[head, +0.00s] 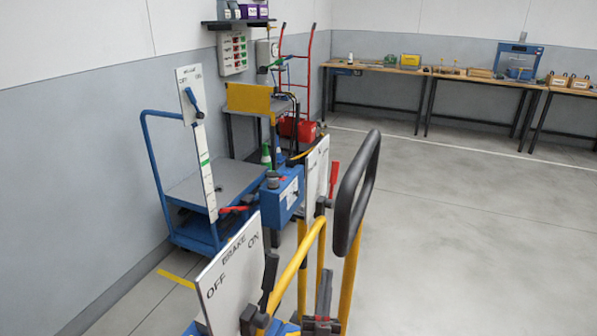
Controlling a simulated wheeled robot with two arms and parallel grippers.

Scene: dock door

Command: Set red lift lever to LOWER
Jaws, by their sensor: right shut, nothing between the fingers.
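A red lever (334,178) stands upright at the right side of a white panel (316,172), seen nearly edge-on near the middle of the head view. Another red lever (234,209) points sideways beside the foot of a tall white panel (203,165). No LIFT or LOWER lettering is readable, so I cannot tell which red lever is the lift lever. My left gripper is not in view.
A white BRAKE panel (232,270) with a black lever (268,282) stands in front. A yellow frame (292,268) and a black loop handle (358,193) are close by. A blue cart (190,188) stands at left. The floor at right (470,240) is clear.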

